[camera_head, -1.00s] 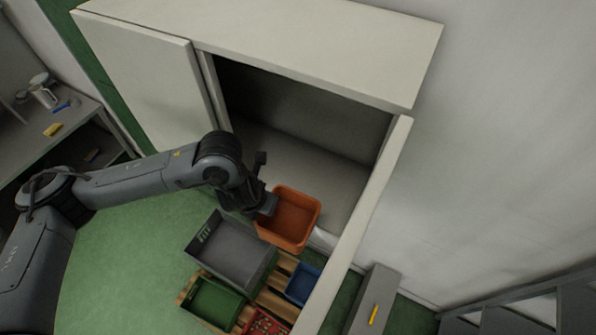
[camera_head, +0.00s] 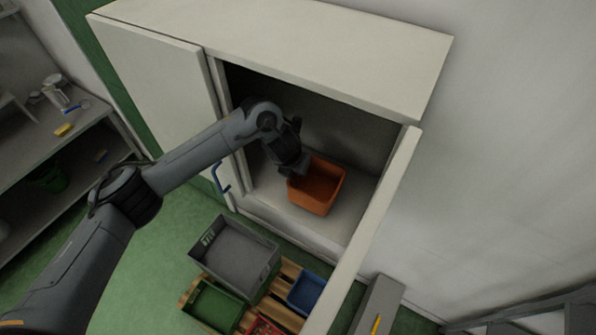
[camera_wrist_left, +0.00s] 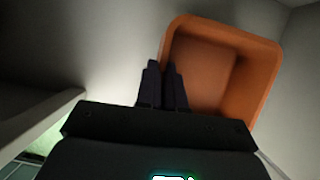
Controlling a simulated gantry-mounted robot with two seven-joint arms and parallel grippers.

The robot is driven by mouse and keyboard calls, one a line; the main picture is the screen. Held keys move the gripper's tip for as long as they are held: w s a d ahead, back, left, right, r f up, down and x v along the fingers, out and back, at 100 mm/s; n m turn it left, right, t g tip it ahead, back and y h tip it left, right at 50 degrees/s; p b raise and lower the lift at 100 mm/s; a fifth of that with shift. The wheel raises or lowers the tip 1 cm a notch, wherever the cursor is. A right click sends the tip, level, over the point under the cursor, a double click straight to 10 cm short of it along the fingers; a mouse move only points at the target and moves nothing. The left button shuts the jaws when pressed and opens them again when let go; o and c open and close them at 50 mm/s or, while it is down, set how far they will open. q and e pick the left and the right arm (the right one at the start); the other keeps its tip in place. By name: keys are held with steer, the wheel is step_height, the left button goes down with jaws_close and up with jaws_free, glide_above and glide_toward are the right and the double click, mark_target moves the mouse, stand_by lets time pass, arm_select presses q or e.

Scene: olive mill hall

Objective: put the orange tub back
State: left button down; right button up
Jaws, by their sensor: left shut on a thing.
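The orange tub (camera_head: 318,188) is an open-topped box, inside the opening of the white cabinet (camera_head: 290,38), above or on its floor; I cannot tell whether it touches. My left gripper (camera_head: 294,172) is shut on the tub's left rim. In the left wrist view the tub (camera_wrist_left: 262,75) fills the upper right, empty and a little tilted in the picture, with the gripper fingers (camera_wrist_left: 163,82) at its left wall. My right gripper is not in view.
The right cabinet door (camera_head: 372,225) stands open; the left door (camera_head: 160,90), with a blue handle (camera_head: 220,178), is beside the opening. A grey crate (camera_head: 236,255), a green crate (camera_head: 214,306) and a blue crate (camera_head: 306,290) sit below on a pallet. A side bench (camera_head: 60,140) stands left.

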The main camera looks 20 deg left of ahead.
mark_target(298, 181)
arm_select(q)
steer(key=shift+w, duration=0.5)
step_height(298, 181, down, 2)
steer(key=shift+s+f+p, duration=0.1)
steer(key=shift+p, duration=0.75)
steer(key=shift+f, duration=0.4)
steer(key=c, duration=1.2)
jaws_free()
steer(key=shift+c, duration=0.2)
steer(key=shift+f, duration=0.15)
